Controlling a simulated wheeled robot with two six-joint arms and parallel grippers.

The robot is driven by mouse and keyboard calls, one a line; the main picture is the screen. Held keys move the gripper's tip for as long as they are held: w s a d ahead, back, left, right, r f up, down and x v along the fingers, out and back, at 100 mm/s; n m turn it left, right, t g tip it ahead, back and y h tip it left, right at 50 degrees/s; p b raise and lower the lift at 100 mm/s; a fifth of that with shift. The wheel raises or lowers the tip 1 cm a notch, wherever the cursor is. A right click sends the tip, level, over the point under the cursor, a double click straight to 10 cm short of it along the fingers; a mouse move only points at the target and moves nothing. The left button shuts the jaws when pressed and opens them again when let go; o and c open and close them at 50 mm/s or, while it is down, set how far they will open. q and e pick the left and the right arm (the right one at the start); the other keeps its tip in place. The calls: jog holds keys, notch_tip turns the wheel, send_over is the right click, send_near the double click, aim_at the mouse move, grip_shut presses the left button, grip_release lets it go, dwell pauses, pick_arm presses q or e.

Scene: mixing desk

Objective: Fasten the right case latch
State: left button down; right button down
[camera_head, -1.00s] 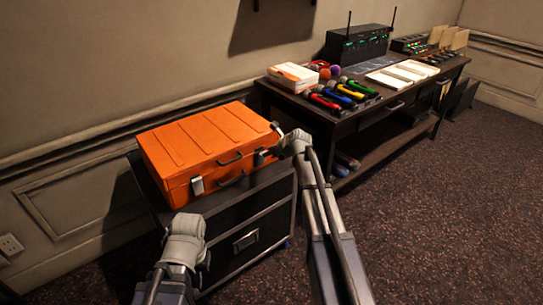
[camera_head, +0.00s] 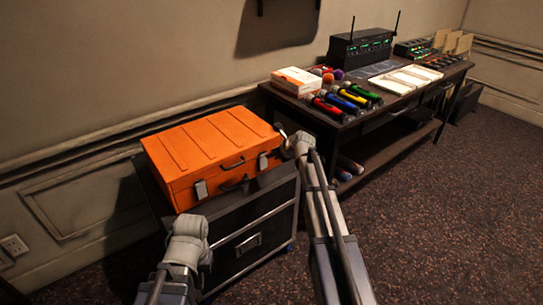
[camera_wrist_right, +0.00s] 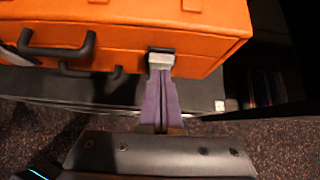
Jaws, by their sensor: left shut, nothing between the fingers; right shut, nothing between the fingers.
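The orange case (camera_head: 212,150) sits closed on a black drawer cabinet. Its right latch (camera_head: 262,161) is a small grey plate on the front face, right of the dark handle (camera_head: 233,164). It looks flat against the front, like the left latch (camera_head: 201,190). In the right wrist view the latch (camera_wrist_right: 160,60) is directly beyond my right gripper (camera_wrist_right: 162,76), whose fingers are together and empty. The tips overlap the latch's lower edge; I cannot tell whether they touch. My left gripper (camera_head: 190,223) is shut and empty, low in front of the cabinet; its fingertips are hard to see.
The black cabinet (camera_head: 250,243) stands against the wall. To its right a dark desk (camera_head: 345,125) holds several coloured microphones (camera_head: 345,97), a white-and-orange box (camera_head: 297,80) and a receiver unit (camera_head: 359,47). The floor in front is clear.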

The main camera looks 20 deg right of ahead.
jog(key=s+d+r+p, duration=0.2)
jog(key=s+r+p, duration=0.4)
jog(key=r+p, duration=0.3)
jog(key=shift+r+p, duration=0.35)
jog(key=shift+r, duration=0.05)
jog(key=shift+d, duration=0.1)
